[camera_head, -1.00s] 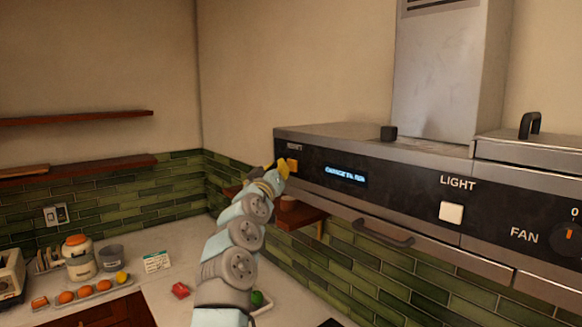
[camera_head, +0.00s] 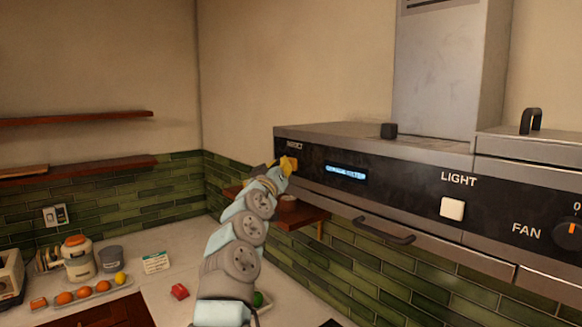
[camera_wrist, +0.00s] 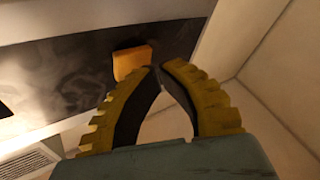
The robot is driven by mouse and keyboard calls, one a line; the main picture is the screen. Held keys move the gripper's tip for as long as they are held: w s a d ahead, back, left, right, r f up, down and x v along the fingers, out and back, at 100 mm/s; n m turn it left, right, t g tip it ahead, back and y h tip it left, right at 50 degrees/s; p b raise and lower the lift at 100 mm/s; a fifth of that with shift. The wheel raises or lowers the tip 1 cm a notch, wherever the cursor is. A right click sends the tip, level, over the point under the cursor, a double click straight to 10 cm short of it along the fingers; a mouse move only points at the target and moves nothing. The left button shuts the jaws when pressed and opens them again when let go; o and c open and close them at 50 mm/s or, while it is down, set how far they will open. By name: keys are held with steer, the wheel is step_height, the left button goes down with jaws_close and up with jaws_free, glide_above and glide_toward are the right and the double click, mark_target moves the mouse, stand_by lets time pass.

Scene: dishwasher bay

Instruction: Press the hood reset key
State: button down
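The orange reset key (camera_head: 293,162) is at the left end of the hood's black front panel, under a small label that seems to read RESET. In the wrist view the key (camera_wrist: 131,62) stands out from the dark panel, just left of my fingertips. My gripper (camera_head: 287,166) is at the key in the head view and partly overlaps it. In the wrist view my gripper's (camera_wrist: 160,69) yellow and black fingers meet at the tips, with nothing between them. I cannot tell whether the tips touch the key.
The hood (camera_head: 400,185) also carries a lit display (camera_head: 346,173), a white LIGHT button (camera_head: 452,208), a FAN knob (camera_head: 570,233) and a front handle (camera_head: 383,232). A wooden shelf (camera_head: 300,217) is below my gripper. The counter holds a jar (camera_head: 79,262), a red object (camera_head: 180,291) and a card (camera_head: 156,262).

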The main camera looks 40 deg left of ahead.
steer(key=shift+w+d, duration=0.1)
steer(key=shift+w, duration=0.35)
stand_by(0.6)
steer(key=shift+s+f, duration=0.1)
steer(key=shift+s+a+b, duration=0.2)
steer(key=shift+s+b, duration=0.4)
steer(key=shift+s, duration=0.15)
steer(key=s+b, duration=0.1)
steer(key=s, duration=0.1)
steer(key=s+a+b, duration=0.1)
steer(key=s, duration=0.2)
steer(key=shift+a, duration=0.15)
stand_by(0.4)
steer(key=shift+w, duration=0.1)
stand_by(0.7)
